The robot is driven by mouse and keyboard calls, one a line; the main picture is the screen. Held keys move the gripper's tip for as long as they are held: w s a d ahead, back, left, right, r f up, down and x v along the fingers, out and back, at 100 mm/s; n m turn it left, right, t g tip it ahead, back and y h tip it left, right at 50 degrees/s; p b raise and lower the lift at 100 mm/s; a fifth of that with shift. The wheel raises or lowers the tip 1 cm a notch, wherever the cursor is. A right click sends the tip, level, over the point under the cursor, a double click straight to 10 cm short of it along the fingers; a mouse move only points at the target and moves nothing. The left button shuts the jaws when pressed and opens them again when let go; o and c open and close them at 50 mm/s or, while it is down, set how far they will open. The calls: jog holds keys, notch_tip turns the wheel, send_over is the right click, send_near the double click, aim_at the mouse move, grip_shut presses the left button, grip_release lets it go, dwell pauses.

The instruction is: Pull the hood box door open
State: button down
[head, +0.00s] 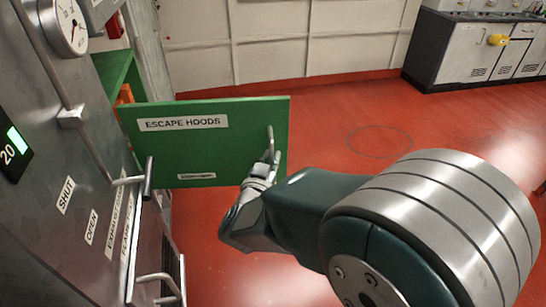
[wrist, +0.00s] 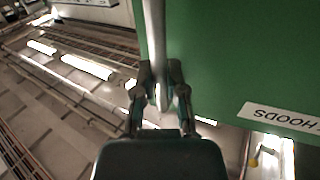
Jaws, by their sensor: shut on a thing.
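The hood box door (head: 225,155) is a green panel labelled ESCAPE HOODS, standing swung out from the green hood box (head: 118,78) on the left. Orange items (head: 125,97) show inside the box behind it. A pale bar handle (head: 270,139) is near the door's right edge. My gripper (head: 268,165) is at this handle, on the near side of the door. In the wrist view, its two fingers (wrist: 160,88) are shut around the handle (wrist: 155,35), with the green door (wrist: 240,60) to the right. The handle's lower end shows between the fingers.
A grey steel cabinet (head: 75,190) with a gauge (head: 64,27), pipes and lever handles stands close on the left. Counter units (head: 470,50) stand far right. The red floor (head: 360,110) right of the door is clear.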

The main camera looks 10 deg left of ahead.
jog(key=shift+s, duration=0.3)
jog(key=c, duration=0.7)
grip_release()
jog(key=shift+a, duration=0.1)
jog(key=s, duration=0.8)
jog(key=s+a, duration=0.1)
jog(key=s, duration=0.3)
jog(key=shift+a+f, duration=0.1)
jog(key=shift+w, duration=0.1)
